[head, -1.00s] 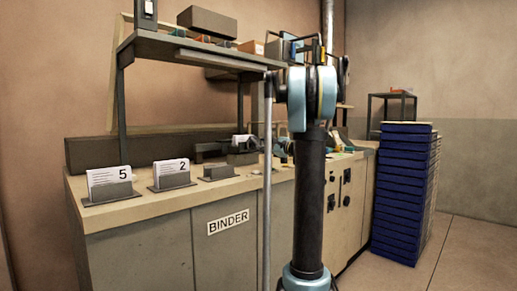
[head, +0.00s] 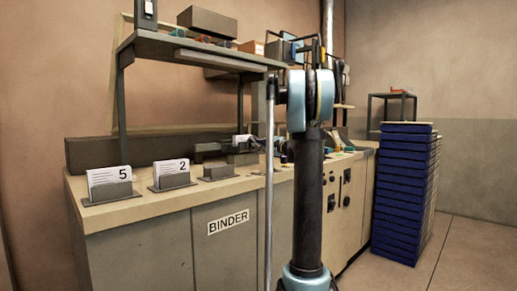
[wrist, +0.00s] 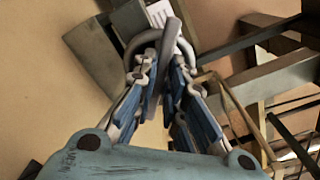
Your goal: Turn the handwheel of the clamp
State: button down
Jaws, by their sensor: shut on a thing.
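The grey handwheel (wrist: 168,43) shows at the upper middle of the wrist view, with a curved rim and a straight bar crossing it. My gripper (wrist: 162,72) has its blue-padded fingers on both sides of the bar and is shut on the handwheel. The fingers hide part of the wheel. In the head view the grey clamp (head: 243,157) stands on the counter around white sheets, right of the empty holder. It is small there, and my arm's column and a pole cover the area right of it.
The wooden counter (head: 130,208) carries card holders marked 5 (head: 110,190) and 2 (head: 172,174), and an empty holder (head: 219,173). A shelf (head: 200,52) with boxes overhangs it. Stacked blue trays (head: 402,195) stand at the right. Open floor lies front right.

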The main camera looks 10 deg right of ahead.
jog(key=shift+n, duration=0.4)
jog(key=shift+s+f+n, duration=0.1)
jog(key=shift+f+n, duration=0.1)
jog(key=shift+n, duration=3.5)
jog(key=shift+f+n, duration=0.2)
jog(key=shift+n, duration=3.5)
jog(key=c, duration=1.7)
grip_release()
jog(key=shift+o, duration=0.3)
